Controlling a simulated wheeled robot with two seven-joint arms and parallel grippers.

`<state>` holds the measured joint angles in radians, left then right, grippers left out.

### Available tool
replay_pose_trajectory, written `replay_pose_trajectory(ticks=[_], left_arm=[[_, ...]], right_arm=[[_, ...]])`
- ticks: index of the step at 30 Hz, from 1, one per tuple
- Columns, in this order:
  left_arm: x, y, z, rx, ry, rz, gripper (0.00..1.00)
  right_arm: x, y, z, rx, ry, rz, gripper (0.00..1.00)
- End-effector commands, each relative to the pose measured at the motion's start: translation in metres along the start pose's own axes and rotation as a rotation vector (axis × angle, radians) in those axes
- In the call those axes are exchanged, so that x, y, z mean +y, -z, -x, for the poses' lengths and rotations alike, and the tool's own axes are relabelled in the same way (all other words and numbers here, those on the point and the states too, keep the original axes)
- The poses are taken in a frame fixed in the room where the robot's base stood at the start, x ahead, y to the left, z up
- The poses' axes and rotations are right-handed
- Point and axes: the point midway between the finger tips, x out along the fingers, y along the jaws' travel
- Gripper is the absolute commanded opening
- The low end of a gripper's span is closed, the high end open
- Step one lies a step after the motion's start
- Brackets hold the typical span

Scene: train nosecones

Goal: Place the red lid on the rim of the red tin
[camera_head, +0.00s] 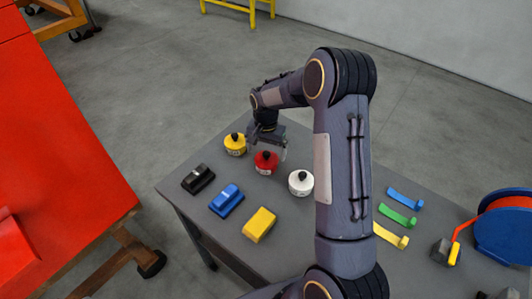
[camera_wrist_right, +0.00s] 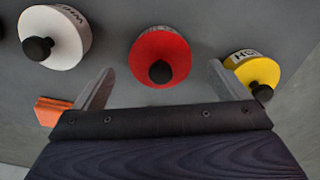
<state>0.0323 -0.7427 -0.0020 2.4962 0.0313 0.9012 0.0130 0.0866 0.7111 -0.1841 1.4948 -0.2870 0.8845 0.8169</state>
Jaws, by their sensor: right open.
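The red tin (camera_head: 266,167) stands upright on the grey table between a yellow tin and a white tin. A red lid with a black knob (camera_head: 266,155) appears to be on top of it. In the right wrist view the round red lid (camera_wrist_right: 160,45) faces the camera, and its knob shows near the lower edge. I cannot tell how it sits on the rim. My right gripper (camera_head: 267,147) is open and empty, just above and behind the red tin. In the wrist view its two fingers stand apart, one on either side of the red lid. My left gripper is out of view.
The yellow tin (camera_head: 235,146) and white tin (camera_head: 300,184) stand close on either side. Black, blue (camera_head: 226,200) and yellow (camera_head: 259,225) blocks lie nearer the table's front edge. An orange block (camera_wrist_right: 52,110) shows in the wrist view. Coloured strips and a blue reel (camera_head: 503,235) are at right.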

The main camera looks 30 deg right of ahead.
Motion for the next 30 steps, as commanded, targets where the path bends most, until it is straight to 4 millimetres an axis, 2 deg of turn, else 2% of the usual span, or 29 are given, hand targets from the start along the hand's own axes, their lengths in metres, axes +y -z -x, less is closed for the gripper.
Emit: replay_pose_trajectory(ticks=[1,3,9,16,19,23,27,30], left_arm=[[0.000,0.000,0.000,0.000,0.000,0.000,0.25],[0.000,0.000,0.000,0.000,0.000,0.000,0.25],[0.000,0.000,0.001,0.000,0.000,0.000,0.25],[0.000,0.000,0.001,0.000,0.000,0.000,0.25],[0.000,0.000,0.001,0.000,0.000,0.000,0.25],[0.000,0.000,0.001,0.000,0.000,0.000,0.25],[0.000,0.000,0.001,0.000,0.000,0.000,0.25],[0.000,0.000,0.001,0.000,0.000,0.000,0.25]], right_arm=[[-0.001,0.001,0.014,0.006,0.005,0.001,0.94],[-0.001,0.001,0.030,0.006,0.006,0.000,0.94],[-0.001,0.001,0.070,0.004,0.005,0.000,0.94],[0.001,0.000,0.093,0.001,0.005,0.001,0.94],[0.007,-0.008,0.106,-0.001,0.031,0.021,0.94],[0.027,-0.034,0.139,-0.001,0.117,0.090,0.94],[0.056,-0.082,0.174,0.017,0.239,0.213,0.94],[0.077,-0.120,0.192,0.048,0.320,0.307,0.94]])
